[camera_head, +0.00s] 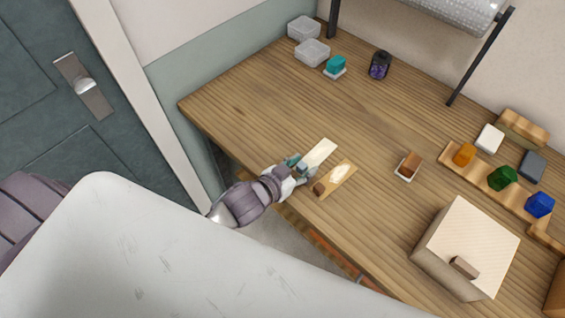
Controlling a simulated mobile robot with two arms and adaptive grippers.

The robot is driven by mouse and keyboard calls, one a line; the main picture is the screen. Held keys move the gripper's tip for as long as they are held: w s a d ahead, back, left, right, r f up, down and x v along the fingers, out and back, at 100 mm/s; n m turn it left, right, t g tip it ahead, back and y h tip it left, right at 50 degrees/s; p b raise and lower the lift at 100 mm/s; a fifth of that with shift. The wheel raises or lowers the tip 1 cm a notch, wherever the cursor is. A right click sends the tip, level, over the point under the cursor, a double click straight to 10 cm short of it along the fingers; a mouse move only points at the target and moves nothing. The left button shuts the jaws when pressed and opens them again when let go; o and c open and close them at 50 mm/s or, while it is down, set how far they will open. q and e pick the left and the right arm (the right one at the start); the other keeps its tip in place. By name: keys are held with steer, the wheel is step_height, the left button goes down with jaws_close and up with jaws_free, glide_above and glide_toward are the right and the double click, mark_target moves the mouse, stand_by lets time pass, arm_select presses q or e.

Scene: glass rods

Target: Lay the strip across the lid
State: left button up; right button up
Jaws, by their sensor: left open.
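A pale cream strip (320,151) lies flat near the front left edge of the wooden table. My left gripper (303,171) is open at the strip's near end; I cannot tell whether it touches the strip. A large box-like block with a pale top (472,232) and a small brown handle (464,267) stands at the front right; its top looks like a lid, with nothing lying across it. My right gripper is not in view.
A wooden board (347,171) with a pale oval patch lies just right of my left gripper. A small white tray (409,166) holds a brown piece. A wooden rack (481,176) bears coloured blocks. Clear trays (312,52) and a dark jar (380,65) stand behind. The table's middle is clear.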

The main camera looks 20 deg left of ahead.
arm_select(q)
steer(key=b+v, duration=0.2)
steer(key=v, duration=1.1)
steer(key=shift+s+d+r, duration=0.2)
steer(key=shift+s+r, duration=0.1)
